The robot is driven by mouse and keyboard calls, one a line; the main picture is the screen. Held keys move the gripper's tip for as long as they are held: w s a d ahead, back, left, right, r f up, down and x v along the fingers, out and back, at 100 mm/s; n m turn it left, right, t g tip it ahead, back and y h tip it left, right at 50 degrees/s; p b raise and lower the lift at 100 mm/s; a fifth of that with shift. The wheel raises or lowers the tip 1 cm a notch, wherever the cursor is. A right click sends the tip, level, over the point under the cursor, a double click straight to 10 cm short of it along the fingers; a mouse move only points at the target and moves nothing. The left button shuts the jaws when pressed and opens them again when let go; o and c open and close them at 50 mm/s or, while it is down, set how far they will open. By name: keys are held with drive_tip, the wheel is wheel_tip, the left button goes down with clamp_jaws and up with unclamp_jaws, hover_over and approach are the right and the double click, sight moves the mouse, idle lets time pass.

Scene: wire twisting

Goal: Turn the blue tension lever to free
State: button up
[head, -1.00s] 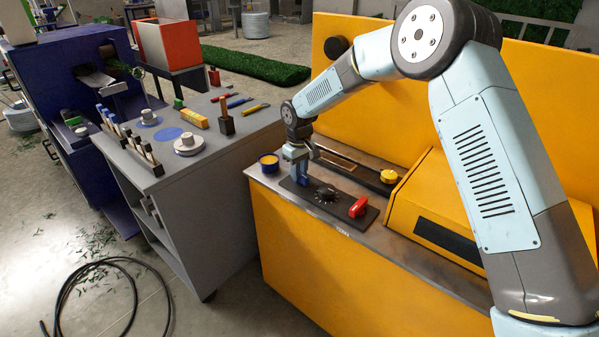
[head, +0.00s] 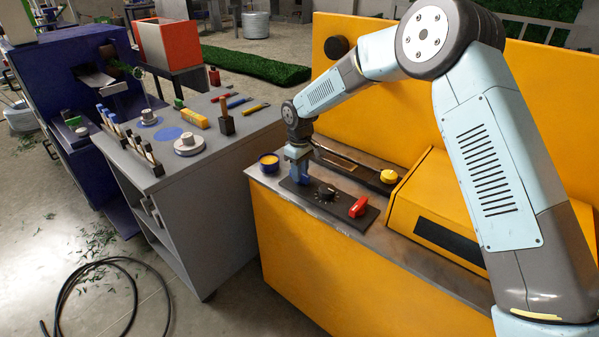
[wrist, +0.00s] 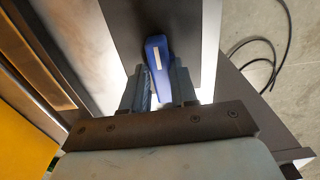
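The blue tension lever (wrist: 158,58) has a pale stripe on top. In the wrist view it lies between the two fingers of my gripper (wrist: 160,90), tilted slightly against them. The fingers stand close along both its sides; whether both press on it I cannot tell. In the head view my gripper (head: 299,168) is low over the left end of the dark control panel (head: 343,205), and it hides most of the lever there.
The panel also carries a black dial (head: 327,193) and a red handle (head: 359,207). A grey tool bench (head: 215,145) is further left; the yellow housing (head: 440,215) is at right.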

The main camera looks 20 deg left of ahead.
drive_tip(key=o, duration=0.3)
drive_tip(key=shift+o, duration=0.2)
wheel_tip(320, 180, up, 14)
drive_tip(key=shift+f, duration=0.15)
idle(0.3)
idle(0.4)
